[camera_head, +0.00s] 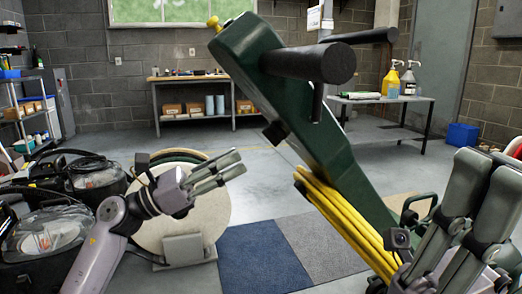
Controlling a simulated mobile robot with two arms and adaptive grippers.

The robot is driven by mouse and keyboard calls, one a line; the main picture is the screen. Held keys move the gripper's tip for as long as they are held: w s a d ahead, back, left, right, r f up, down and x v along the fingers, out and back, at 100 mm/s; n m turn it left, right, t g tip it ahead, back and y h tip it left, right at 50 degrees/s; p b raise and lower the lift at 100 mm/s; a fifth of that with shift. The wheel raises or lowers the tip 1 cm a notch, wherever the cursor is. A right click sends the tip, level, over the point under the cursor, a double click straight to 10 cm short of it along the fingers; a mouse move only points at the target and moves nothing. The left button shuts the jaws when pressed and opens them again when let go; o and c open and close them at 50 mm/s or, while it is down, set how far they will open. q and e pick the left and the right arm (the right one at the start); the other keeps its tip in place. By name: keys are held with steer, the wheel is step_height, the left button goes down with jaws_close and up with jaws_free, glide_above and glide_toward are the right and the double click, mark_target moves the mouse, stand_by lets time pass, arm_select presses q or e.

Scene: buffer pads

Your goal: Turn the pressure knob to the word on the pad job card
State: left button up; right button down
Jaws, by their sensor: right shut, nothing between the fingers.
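A green floor machine (345,160) with black handle grips (308,62) and a looped yellow cord (345,222) leans across the middle of the head view. A small black knob-like part (275,132) sits on its left edge; I cannot tell if it is the pressure knob. No pad job card is readable. My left gripper (240,162) is empty, left of the machine and in front of round pads (215,205); its opening is unclear. My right gripper (490,165) is shut and empty at the lower right, beside the machine.
Black machines (95,180) crowd the left. A workbench (190,78) with boxes stands at the back, and a table (385,100) with bottles stands at the back right. A blue bin (462,136) is by the wall. Blue carpet (255,258) lies in front.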

mark_target(274, 134)
arm_select(q)
steer(key=b+x, duration=0.1)
steer(key=x, duration=0.6)
steer(key=shift+d, duration=0.25)
steer(key=shift+r, duration=0.1)
steer(key=shift+c, duration=0.4)
jaws_close()
